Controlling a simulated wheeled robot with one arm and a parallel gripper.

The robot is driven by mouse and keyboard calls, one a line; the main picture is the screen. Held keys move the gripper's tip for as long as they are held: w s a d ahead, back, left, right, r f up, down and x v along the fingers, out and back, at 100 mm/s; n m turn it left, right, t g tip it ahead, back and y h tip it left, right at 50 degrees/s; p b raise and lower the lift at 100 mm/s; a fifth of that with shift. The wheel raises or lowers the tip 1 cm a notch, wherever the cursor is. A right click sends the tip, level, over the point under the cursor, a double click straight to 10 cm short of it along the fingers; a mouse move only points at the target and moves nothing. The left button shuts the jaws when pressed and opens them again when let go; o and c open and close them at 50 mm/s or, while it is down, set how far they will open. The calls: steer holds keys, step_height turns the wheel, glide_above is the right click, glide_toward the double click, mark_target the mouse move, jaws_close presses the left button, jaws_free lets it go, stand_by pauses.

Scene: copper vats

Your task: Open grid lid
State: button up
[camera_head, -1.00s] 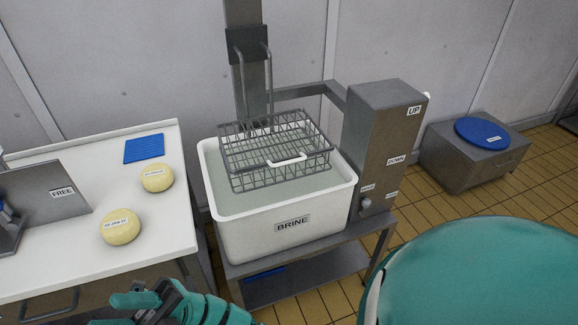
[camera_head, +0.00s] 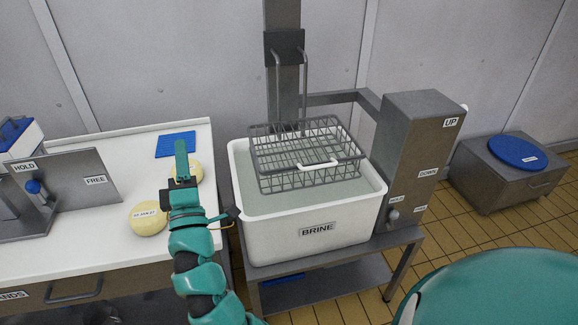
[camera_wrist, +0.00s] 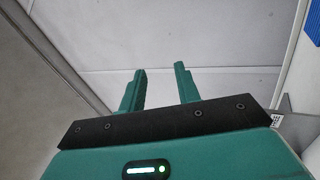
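The grid lid (camera_head: 304,148) is a grey wire mesh lying flat over the wire basket (camera_head: 310,180), with a white handle (camera_head: 318,164) at its front edge. The basket hangs from the lift column (camera_head: 284,70) at the top of the white brine tub (camera_head: 318,231). My gripper (camera_head: 182,150) is raised left of the tub, over the white table, apart from the lid and handle. In the wrist view the two teal fingers (camera_wrist: 160,69) stand apart with nothing between them. There they face the pale wall; the lid is not visible.
A steel control box (camera_head: 420,150) stands right of the tub. The white table (camera_head: 80,222) at left holds two cheeses (camera_head: 148,219), a blue mat (camera_head: 176,144) and a steel HOLD/FREE fixture (camera_head: 85,182). A large teal round shape (camera_head: 500,285) fills the lower right.

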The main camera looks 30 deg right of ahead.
steer(key=s+d+f+m+g+h, duration=0.1)
steer(key=d+f+m+g+h, duration=0.25)
steer(key=d, duration=0.25)
steer(key=s+d+f+m+g+h, duration=0.2)
steer(key=d+g+h, duration=0.2)
steer(key=d+g, duration=0.15)
steer(key=g, duration=0.6)
glide_toward(318, 168)
steer(key=shift+m+h, duration=0.25)
steer(key=p+x, duration=0.1)
steer(key=x, duration=1)
steer(key=shift+a+f, duration=0.1)
steer(key=shift+f, duration=0.1)
steer(key=shift+c, duration=0.3)
jaws_close()
